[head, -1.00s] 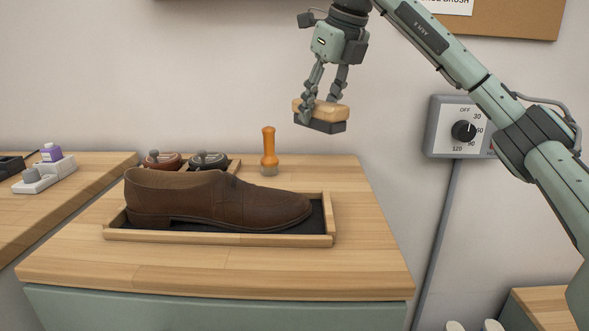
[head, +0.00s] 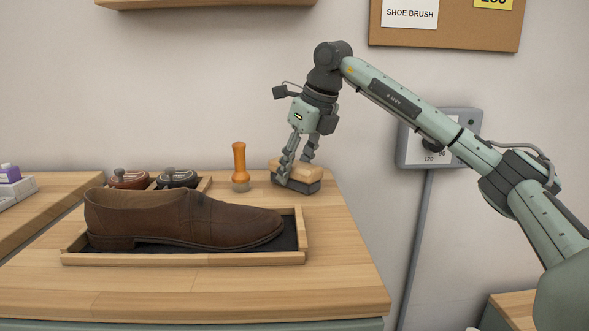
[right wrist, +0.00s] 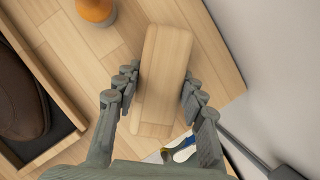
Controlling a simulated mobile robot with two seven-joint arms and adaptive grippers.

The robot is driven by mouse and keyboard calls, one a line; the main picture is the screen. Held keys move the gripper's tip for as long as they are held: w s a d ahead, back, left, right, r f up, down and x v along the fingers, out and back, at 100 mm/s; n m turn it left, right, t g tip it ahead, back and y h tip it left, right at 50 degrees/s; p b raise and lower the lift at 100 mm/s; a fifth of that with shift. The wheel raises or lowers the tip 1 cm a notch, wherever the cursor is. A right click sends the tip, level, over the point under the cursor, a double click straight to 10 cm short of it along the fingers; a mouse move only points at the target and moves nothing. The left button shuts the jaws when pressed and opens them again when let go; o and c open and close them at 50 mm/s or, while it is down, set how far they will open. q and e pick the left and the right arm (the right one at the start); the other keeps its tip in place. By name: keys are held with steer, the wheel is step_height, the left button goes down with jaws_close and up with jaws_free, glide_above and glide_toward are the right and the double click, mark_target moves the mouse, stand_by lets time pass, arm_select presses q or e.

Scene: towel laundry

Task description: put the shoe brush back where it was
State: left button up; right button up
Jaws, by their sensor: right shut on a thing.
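The shoe brush (head: 310,173) has a pale wooden top and dark bristles. My right gripper (head: 294,168) is shut on it from above, with the bristles facing down. The brush is at the back right of the wooden tabletop, right of the orange-handled tool. It is at or just above the surface; I cannot tell if it touches. In the right wrist view, the brush's wooden top (right wrist: 163,75) lies between the two fingers of my right gripper (right wrist: 158,78). My left gripper is not in view.
A brown shoe (head: 185,218) sits in a shallow wooden tray (head: 180,259) in front. The orange-handled tool (head: 239,163) stands upright left of the brush. Two round tins, brown (head: 128,180) and black (head: 177,179), are behind the shoe. A wall control box (head: 440,125) is to the right.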

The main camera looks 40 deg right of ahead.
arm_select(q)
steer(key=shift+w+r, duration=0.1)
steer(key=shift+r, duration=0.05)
arm_select(e)
steer(key=shift+f, duration=0.2)
steer(key=o, duration=1.1)
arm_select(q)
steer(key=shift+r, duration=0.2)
arm_select(e)
steer(key=shift+r, duration=0.1)
